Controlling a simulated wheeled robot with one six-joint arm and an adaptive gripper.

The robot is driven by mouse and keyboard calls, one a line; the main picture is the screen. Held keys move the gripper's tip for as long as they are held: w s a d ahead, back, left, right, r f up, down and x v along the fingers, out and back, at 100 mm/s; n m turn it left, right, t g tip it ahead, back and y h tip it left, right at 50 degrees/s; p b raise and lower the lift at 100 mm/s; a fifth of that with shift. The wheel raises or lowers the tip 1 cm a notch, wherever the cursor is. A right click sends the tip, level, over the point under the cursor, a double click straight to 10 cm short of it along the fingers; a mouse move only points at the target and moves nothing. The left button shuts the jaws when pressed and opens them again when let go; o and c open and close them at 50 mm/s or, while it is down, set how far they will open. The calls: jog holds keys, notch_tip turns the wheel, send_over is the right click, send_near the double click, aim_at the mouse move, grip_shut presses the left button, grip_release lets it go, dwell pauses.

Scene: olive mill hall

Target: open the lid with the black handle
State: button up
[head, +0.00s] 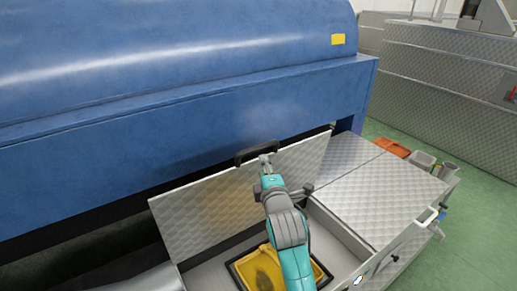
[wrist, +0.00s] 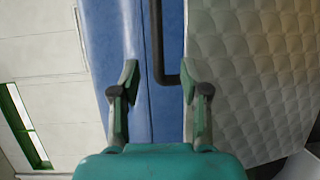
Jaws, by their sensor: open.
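The metal lid (head: 205,215) with a quilted pattern stands raised and tilted up from an open metal box, close to the blue machine. Its black handle (head: 243,155) is at the lid's upper edge. My gripper (head: 266,160) is at the handle, with my arm reaching across the open box. In the wrist view my gripper (wrist: 161,80) is open. The bent end of the black handle (wrist: 168,79) shows between its fingers, nearer the right one, and the lid (wrist: 250,75) fills the right side. I cannot tell whether a finger touches the handle.
The blue machine (head: 180,120) rises just behind the lid. The open box holds a yellow thing (head: 262,268) in a dark-edged frame. To the right are closed metal panels (head: 385,195), an orange item (head: 389,147) and grey containers (head: 421,160). Green floor (head: 480,205) is clear beyond.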

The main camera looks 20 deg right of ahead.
aim_at(258, 150)
jog(key=w, duration=0.7)
jog(key=w+d, duration=0.1)
jog(key=w, duration=0.3)
jog(key=shift+f, duration=0.15)
grip_shut()
